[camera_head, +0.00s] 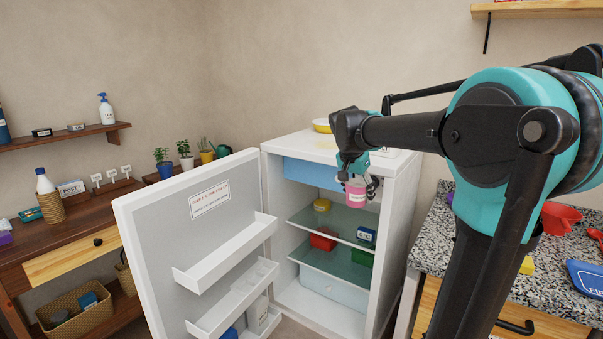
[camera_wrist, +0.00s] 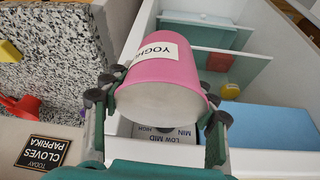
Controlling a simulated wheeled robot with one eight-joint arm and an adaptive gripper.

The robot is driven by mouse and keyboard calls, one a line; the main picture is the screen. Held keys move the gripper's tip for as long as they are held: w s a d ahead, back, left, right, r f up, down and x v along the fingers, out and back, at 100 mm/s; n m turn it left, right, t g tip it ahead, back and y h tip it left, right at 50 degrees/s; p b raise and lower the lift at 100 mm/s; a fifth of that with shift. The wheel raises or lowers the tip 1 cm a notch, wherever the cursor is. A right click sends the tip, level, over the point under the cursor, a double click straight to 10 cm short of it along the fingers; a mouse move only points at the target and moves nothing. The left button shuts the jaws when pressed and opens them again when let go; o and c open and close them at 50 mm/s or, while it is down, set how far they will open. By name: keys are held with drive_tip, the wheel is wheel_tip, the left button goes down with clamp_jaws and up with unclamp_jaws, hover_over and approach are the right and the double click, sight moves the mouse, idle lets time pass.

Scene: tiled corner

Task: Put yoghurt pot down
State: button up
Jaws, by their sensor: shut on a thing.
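The pink yoghurt pot (camera_head: 356,194) with a white label is in my gripper (camera_head: 357,186), in front of the open fridge (camera_head: 408,189), near the height of its upper shelf. In the wrist view the yoghurt pot (camera_wrist: 165,82) fills the middle, tilted in the picture, its label partly reading "YOGHU". My gripper (camera_wrist: 158,100) is shut on it, with fingers on both sides. The upper glass shelf (camera_head: 327,222) holds a yellow round tub (camera_head: 322,205) at the left and has bare room. The pot hides part of the fridge inside in the wrist view.
The open fridge door (camera_head: 165,235) with its racks stands at the left. A speckled counter (camera_head: 450,247) stands close on the right.

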wheel_tip(320, 180, down, 35)
drive_tip(key=d+n+t+y, duration=0.1)
drive_tip(key=n+y, duration=0.2)
drive_tip(key=n, duration=0.5)
drive_tip(key=shift+d, duration=0.2)
drive_tip(key=shift+w+a+r, duration=0.1)
